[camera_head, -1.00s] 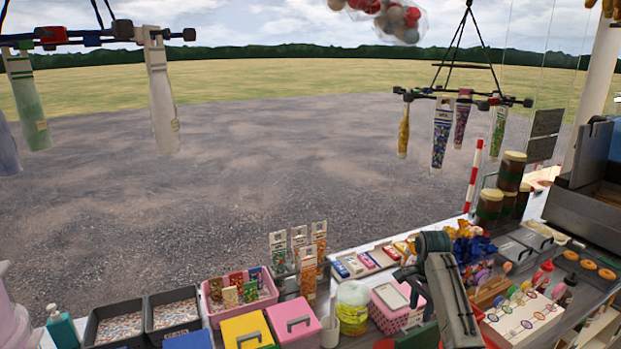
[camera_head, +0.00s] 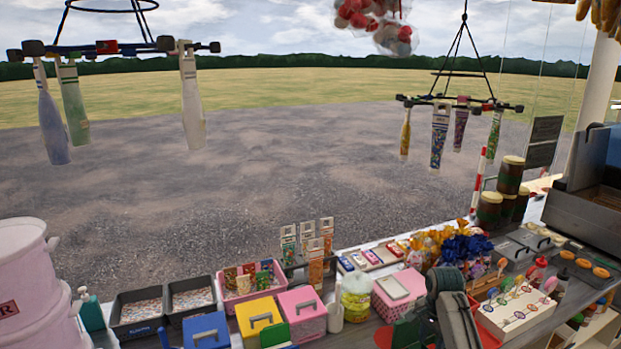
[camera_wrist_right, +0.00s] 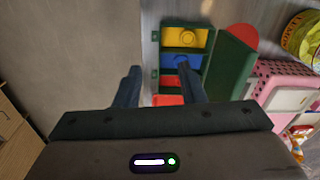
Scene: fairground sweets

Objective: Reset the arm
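My right arm shows at the bottom right of the centre in the head view, as a dark rounded joint and a grey link; its gripper is below the picture there. In the right wrist view my right gripper (camera_wrist_right: 158,84) has its two dark fingers well apart, with nothing between them. Beyond the fingers lies an open green case (camera_wrist_right: 167,40) with blue, yellow and red parts inside and its green lid to the right. Whether the right finger touches the case is unclear.
A pink basket (camera_wrist_right: 264,92) and a yellow-labelled jar (camera_wrist_right: 302,40) stand right of the case. In the head view the counter holds black trays (camera_head: 136,330), blue, yellow and pink boxes, and a lollipop stand (camera_head: 513,319). Hanging racks (camera_head: 461,101) are above.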

